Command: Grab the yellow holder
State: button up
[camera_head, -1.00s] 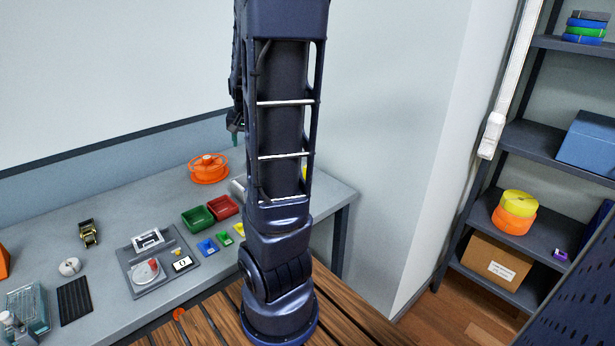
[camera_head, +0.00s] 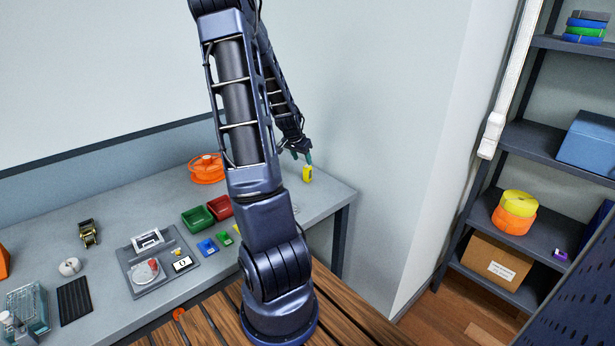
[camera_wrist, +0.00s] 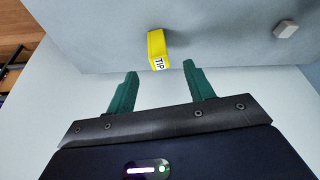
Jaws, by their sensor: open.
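The yellow holder (camera_head: 307,173) stands on the grey table near its far right corner in the head view. In the wrist view the yellow holder (camera_wrist: 157,46) shows a white label reading "TIP" and lies just beyond the fingertips. My gripper (camera_wrist: 160,68) is open with two green fingers, and nothing is between them. In the head view my gripper (camera_head: 296,156) is close beside the holder, just to its upper left. The holder appears apart from both fingers.
The grey table (camera_head: 328,190) is clear around the holder. A small grey block (camera_wrist: 286,29) lies to the right in the wrist view. Green (camera_head: 198,218) and red (camera_head: 219,207) bins and an orange spool (camera_head: 207,168) are further left on the table.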

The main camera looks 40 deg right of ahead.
aim_at(308, 173)
jog(key=shift+d+f, duration=0.4)
jog(key=shift+f, duration=0.1)
jog(key=shift+x, duration=4.9)
jog(key=shift+d, duration=0.1)
jog(key=c, duration=1.1)
jog(key=shift+r, duration=0.2)
